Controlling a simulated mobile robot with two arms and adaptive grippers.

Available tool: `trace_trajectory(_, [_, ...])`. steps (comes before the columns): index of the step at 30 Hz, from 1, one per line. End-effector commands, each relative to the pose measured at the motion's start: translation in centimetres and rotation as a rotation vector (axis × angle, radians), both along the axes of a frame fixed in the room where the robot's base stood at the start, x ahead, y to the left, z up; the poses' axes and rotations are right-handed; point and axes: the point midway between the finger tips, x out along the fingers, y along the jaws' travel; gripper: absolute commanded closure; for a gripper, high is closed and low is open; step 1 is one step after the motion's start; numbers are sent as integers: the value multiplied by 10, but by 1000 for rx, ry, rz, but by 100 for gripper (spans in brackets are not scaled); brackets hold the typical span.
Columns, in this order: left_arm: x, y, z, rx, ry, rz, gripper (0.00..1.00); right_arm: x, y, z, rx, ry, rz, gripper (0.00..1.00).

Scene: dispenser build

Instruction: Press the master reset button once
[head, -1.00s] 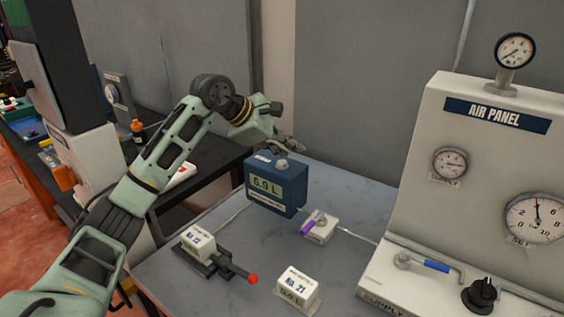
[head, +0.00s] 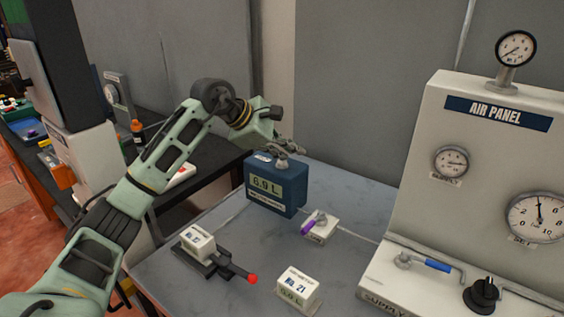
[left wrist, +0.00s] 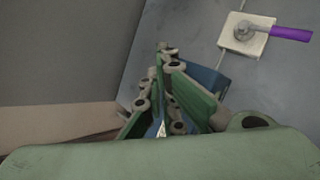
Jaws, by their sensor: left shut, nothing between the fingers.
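The blue meter box (head: 292,193) stands at the back of the grey bench, its display reading about 6.9 L. A small grey button (head: 282,163) sits on its top. My left gripper (head: 292,148) is shut and empty, just above the box's top and close over the button. I cannot tell whether it touches the button. In the left wrist view the shut fingers (left wrist: 165,118) cover most of the blue box (left wrist: 208,80), and the button is hidden. My right gripper is not in view.
A white valve block with a purple lever (head: 308,226) stands in front of the box. A white No 21 meter (head: 298,288) and a block with a red-tipped lever (head: 200,243) are nearer. The air panel (head: 440,150) stands at right.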

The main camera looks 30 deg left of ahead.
Motion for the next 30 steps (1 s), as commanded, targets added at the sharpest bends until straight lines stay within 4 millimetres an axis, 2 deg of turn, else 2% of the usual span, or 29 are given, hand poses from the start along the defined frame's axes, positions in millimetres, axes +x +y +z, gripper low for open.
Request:
trace_trajectory(18, [0,0,-9,1,2,-1,100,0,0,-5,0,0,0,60])
trace_trajectory(30, [0,0,-5,1,3,1,100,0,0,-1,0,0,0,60])
